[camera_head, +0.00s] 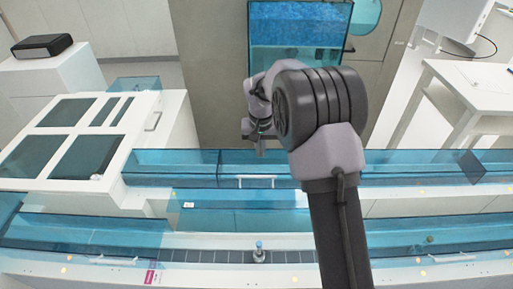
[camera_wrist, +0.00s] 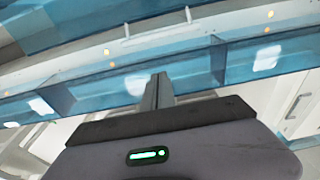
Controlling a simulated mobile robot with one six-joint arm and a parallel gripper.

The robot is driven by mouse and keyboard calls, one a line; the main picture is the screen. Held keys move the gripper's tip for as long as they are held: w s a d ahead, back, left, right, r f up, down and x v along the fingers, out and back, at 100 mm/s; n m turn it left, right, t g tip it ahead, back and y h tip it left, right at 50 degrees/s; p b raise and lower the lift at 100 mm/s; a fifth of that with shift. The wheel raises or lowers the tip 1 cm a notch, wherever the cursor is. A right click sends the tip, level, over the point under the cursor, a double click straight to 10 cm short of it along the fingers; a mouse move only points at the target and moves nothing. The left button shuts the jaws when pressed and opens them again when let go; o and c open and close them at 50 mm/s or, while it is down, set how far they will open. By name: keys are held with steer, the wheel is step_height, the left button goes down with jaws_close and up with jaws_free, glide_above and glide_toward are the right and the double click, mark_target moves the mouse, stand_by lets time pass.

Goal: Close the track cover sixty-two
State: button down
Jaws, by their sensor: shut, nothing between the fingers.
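Clear blue track covers run across the head view in a back row (camera_head: 180,165) and a front row (camera_head: 70,235). No number sixty-two is legible, so I cannot tell which cover it is. The back row has a white handle (camera_head: 256,181); a white handle also shows in the wrist view (camera_wrist: 153,30). The front row has a left handle (camera_head: 113,260) and a right handle (camera_head: 453,258). Between them is an uncovered dark track stretch (camera_head: 205,256). My gripper (camera_head: 259,143) is shut and empty by the back row; its fingers show in the wrist view (camera_wrist: 158,88).
A small capped tube (camera_head: 259,251) stands on the dark track stretch. A white machine with dark panels (camera_head: 120,150) is at the left. A blue-topped box (camera_head: 300,30) stands behind my gripper. A white table (camera_head: 475,85) is at the right.

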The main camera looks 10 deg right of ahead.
step_height(320, 180, down, 6)
steer(key=s+b, duration=0.2)
steer(key=b, duration=0.1)
steer(key=shift+s+a, duration=0.3)
steer(key=shift+s, duration=0.1)
steer(key=shift+b, duration=0.3)
